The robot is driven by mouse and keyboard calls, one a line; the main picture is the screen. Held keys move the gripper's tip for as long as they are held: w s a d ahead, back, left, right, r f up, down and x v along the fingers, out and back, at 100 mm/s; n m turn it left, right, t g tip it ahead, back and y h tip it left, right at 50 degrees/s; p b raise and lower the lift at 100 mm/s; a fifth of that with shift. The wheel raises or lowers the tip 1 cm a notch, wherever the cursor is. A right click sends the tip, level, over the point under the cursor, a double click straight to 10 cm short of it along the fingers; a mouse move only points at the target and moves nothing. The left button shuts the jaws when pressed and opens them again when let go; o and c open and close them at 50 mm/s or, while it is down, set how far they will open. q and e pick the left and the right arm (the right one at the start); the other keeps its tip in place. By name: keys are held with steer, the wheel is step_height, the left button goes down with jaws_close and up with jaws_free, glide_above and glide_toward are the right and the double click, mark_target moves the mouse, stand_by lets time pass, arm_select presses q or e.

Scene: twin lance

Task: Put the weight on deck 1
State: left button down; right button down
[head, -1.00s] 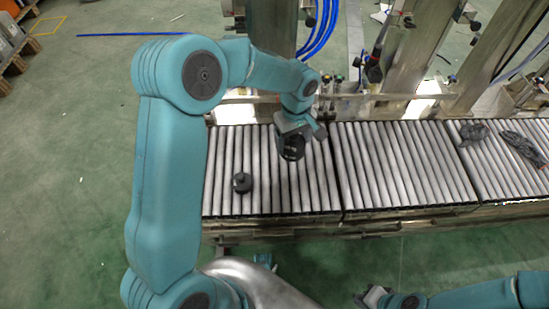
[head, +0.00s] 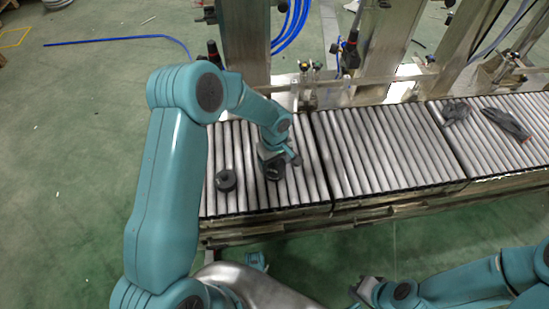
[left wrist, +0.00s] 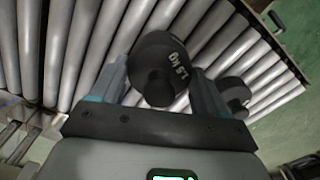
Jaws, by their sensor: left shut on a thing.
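My left gripper (head: 272,162) is shut on a black round weight (head: 275,173) marked 1.5 kg. The held weight shows between the fingers in the left wrist view (left wrist: 160,70). It is over the left roller deck (head: 238,142), low by the rollers; I cannot tell whether it touches them. A second black weight (head: 226,180) stands on the same deck, to the left of the held one; it also shows in the left wrist view (left wrist: 235,93). My right gripper (head: 366,290) is low in the head view, in front of the conveyor; its jaws are unclear.
The middle roller deck (head: 385,150) is bare. Dark gloves (head: 507,124) lie on the right roller deck (head: 490,150). Steel posts (head: 380,50) and a rail with fittings stand behind the decks. Blue hoses (head: 291,25) hang at the back. Green floor is open at left.

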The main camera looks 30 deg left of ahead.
mark_target(275, 167)
arm_select(q)
step_height(275, 167, down, 3)
steer(key=shift+w+b, duration=0.1)
steer(key=shift+b, duration=0.2)
steer(key=shift+r, duration=0.15)
